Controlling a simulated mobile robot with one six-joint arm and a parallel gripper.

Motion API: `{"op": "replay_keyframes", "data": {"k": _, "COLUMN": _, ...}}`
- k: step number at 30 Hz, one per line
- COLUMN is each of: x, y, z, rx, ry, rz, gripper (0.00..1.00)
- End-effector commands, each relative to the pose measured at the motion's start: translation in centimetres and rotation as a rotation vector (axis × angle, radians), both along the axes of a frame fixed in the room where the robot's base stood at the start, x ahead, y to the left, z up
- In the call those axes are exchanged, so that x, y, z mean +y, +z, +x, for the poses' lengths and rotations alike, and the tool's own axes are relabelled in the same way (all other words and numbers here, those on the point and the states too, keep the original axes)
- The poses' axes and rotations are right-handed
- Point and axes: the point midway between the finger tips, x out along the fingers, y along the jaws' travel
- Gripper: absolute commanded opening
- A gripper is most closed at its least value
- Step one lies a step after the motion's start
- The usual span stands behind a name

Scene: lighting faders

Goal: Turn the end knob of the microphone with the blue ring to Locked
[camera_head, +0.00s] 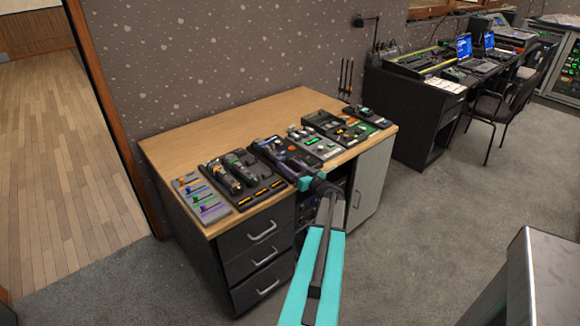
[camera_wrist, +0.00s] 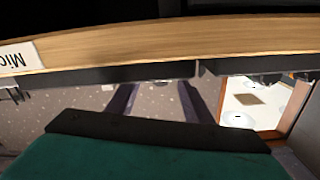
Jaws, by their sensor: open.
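The microphones (camera_head: 225,179) lie in a dark tray on the wooden desk in the head view. They are dark and small there, and I cannot tell which one has the blue ring or how its end knob is set. My gripper (camera_head: 279,157) is over the desk to the right of the microphone tray, with its dark fingers pointing up and left. In the wrist view my gripper (camera_wrist: 160,90) is open, its two fingers apart with nothing held between them. No microphone shows in the wrist view.
The desk's wooden edge (camera_wrist: 170,45) crosses the wrist view, with a white label (camera_wrist: 18,60) at left, upside down. A grey fader panel (camera_head: 201,199) lies left of the microphones. More control panels (camera_head: 316,143) lie right of my gripper. Bare desk top (camera_head: 215,128) is behind.

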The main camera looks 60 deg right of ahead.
Motion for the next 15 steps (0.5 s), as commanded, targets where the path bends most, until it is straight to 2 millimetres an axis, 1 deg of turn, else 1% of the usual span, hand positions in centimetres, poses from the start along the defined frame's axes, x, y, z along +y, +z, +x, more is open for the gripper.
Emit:
{"op": "replay_keyframes", "data": {"k": 3, "x": 0.02, "y": -0.02, "z": 0.00, "rx": 0.000, "ry": 0.000, "rz": 0.000, "gripper": 0.47}}
{"op": "replay_keyframes", "data": {"k": 4, "x": 0.02, "y": -0.02, "z": 0.00, "rx": 0.000, "ry": 0.000, "rz": 0.000, "gripper": 0.45}}
{"op": "replay_keyframes", "data": {"k": 11, "x": 0.02, "y": -0.02, "z": -0.01, "rx": 0.000, "ry": 0.000, "rz": 0.000, "gripper": 0.06}}
{"op": "replay_keyframes", "data": {"k": 15, "x": 0.02, "y": -0.07, "z": -0.02, "rx": -0.001, "ry": 0.000, "rz": 0.003, "gripper": 0.05}}
